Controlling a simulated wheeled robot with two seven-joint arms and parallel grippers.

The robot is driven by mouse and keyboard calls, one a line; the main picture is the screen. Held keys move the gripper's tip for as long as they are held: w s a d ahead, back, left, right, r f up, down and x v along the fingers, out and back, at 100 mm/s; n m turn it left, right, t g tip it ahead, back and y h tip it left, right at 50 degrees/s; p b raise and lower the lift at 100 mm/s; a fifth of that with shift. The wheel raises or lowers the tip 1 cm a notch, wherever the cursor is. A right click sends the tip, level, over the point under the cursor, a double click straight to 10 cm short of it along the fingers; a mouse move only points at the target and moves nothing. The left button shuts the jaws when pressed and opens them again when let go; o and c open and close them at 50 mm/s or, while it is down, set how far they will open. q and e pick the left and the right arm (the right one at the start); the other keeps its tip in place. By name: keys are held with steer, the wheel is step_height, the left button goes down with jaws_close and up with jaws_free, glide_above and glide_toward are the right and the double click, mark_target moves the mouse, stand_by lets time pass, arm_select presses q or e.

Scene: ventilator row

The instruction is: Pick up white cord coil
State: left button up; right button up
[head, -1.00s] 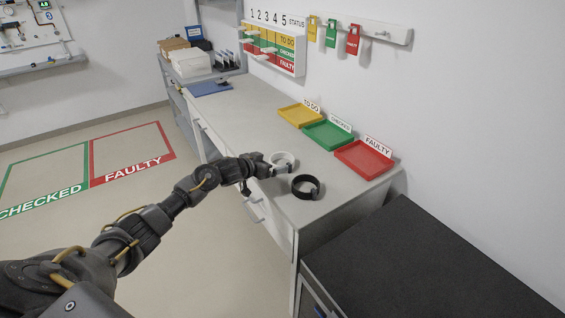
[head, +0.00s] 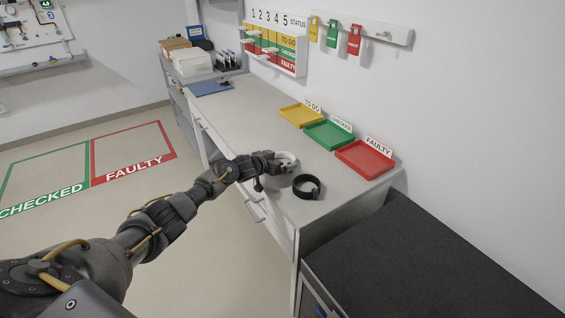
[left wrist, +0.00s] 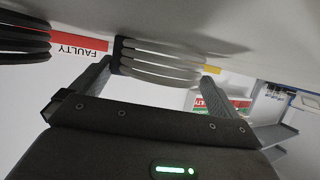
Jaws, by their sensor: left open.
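The white cord coil (head: 287,158) lies on the grey counter, partly hidden by my left gripper in the head view. In the left wrist view the coil (left wrist: 160,65) shows as stacked pale loops between the two fingers. My left gripper (head: 281,166) is open at the coil, with one finger on each side of it; it also shows in the left wrist view (left wrist: 152,80). I cannot tell whether the fingers touch the coil. My right gripper is not in view.
A black cord coil (head: 307,187) lies close by, nearer the counter's front end. Yellow (head: 301,116), green (head: 328,135) and red (head: 364,158) trays line the wall side.

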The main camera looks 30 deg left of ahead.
arm_select(q)
steer(key=c, duration=0.9)
steer(key=shift+r, duration=0.55)
step_height(320, 180, up, 2)
steer(key=shift+r, duration=0.2)
steer(key=s+d+r, duration=0.5)
steer(key=s+r, duration=0.4)
steer(key=s, duration=0.4)
steer(key=shift+r+p, duration=0.3)
steer(key=shift+p, duration=0.1)
